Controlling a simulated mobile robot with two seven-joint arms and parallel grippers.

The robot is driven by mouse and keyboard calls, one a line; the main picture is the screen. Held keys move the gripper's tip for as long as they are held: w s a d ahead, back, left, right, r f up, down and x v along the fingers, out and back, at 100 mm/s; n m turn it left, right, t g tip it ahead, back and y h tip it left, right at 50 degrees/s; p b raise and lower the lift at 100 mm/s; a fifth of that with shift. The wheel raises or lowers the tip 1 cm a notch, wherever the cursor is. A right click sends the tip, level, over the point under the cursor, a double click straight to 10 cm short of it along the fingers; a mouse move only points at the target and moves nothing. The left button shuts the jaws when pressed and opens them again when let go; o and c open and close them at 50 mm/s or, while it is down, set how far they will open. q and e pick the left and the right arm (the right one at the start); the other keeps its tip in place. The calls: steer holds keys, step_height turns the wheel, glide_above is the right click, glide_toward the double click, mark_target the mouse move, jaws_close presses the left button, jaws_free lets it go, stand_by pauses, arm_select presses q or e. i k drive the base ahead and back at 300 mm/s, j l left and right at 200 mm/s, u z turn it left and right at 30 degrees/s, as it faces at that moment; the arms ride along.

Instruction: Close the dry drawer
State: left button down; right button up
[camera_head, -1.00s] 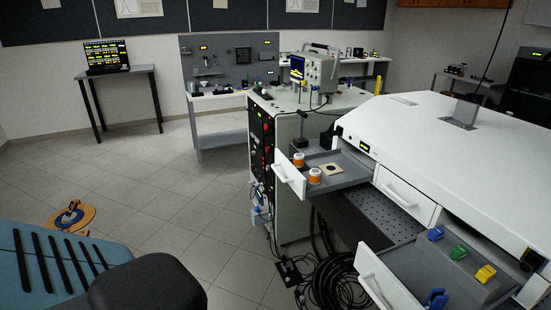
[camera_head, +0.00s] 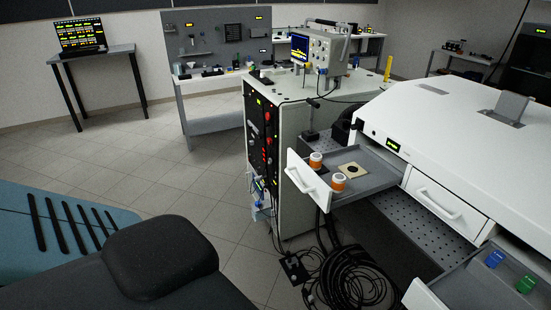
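Two drawers of the white cabinet stand open. The upper open drawer (camera_head: 380,173) is a grey tray with a white front and handle (camera_head: 308,178). It holds two orange-and-white jars (camera_head: 316,160) (camera_head: 338,182) and a pale square piece with a dark round centre (camera_head: 352,168). A second open drawer (camera_head: 462,287) at the lower right is cut off by the frame edge. It holds a blue clip (camera_head: 494,258) and a green clip (camera_head: 526,283). A shut white drawer (camera_head: 446,200) lies between them. I cannot read which one is labelled dry. Neither gripper shows.
A white equipment rack (camera_head: 290,130) with an oscilloscope (camera_head: 320,50) on top stands just left of the upper drawer. Black cables (camera_head: 355,283) lie coiled on the floor below. Tiled floor (camera_head: 165,165) is clear at the left.

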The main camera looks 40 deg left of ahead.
mark_target(366, 173)
steer(key=i+j, duration=0.1)
steer(key=j, duration=0.35)
steer(key=i+j, duration=0.1)
steer(key=j, duration=0.35)
steer(key=i+j, duration=0.1)
steer(key=j, duration=0.4)
